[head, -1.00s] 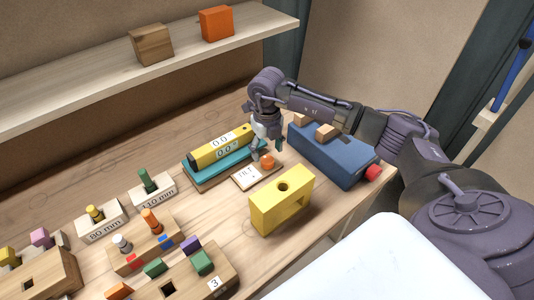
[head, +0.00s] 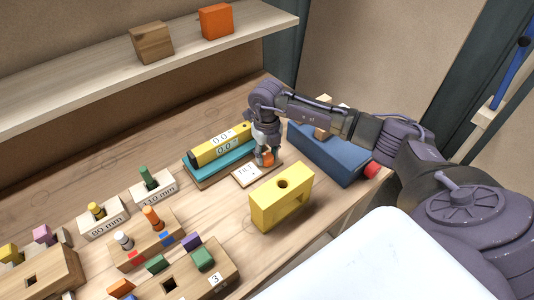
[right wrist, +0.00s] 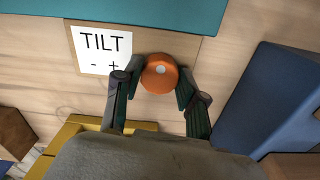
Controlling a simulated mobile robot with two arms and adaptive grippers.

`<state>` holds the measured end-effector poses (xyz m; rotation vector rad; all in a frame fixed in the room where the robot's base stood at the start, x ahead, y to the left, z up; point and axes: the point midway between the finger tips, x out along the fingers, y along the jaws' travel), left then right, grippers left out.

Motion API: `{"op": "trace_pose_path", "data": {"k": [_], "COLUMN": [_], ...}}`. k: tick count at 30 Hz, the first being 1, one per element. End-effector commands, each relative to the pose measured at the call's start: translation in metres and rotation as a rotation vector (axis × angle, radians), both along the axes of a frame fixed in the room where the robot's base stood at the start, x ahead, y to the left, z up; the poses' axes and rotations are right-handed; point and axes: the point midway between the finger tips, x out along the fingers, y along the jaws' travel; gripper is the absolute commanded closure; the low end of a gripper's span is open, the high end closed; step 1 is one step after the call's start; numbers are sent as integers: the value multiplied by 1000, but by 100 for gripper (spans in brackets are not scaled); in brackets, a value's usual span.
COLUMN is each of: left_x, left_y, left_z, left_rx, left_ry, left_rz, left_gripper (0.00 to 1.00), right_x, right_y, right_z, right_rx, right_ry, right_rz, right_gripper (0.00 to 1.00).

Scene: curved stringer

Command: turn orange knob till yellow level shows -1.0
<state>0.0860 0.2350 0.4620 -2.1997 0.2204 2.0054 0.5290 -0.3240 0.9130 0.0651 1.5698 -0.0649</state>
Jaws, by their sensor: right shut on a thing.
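The yellow level (head: 222,146) lies on a teal block (head: 222,165) on the bench, and its labels read about 0.0. In front of it a wooden plate carries a white TILT card (head: 246,174) and the orange knob (head: 268,159). In the right wrist view the knob (right wrist: 160,73) has a pale centre spot, and the card (right wrist: 103,50) shows minus and plus marks. My right gripper (head: 266,160) points down over the knob with its fingers on either side, shut on it; it also shows in the right wrist view (right wrist: 158,85). My left gripper is not in view.
A yellow block with a hole (head: 282,200) stands close in front of the knob. A blue box (head: 328,152) with a red end is to its right. Peg blocks (head: 150,245) fill the front left. A shelf (head: 90,80) runs along the back wall.

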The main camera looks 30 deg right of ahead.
Motion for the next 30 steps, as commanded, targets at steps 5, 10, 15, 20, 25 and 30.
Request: {"op": "trace_pose_path", "data": {"k": [5,10,15,20,25,30], "left_x": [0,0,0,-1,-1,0], "left_y": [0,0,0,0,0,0], "left_z": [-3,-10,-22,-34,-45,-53], "left_rx": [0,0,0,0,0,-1], "left_ry": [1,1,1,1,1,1], "left_rz": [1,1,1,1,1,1], "left_gripper": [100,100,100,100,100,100], "right_x": [0,0,1,1,1,1], "right_y": [0,0,0,0,0,0], "right_z": [0,-2,-2,-2,-2,-1], "right_rx": [-1,-1,-1,-1,-1,-1], "right_ry": [-1,-1,-3,-4,-2,-3], "right_rz": [17,81,195,325,457,566], "right_gripper": [94,94,94,94,94,94]}}
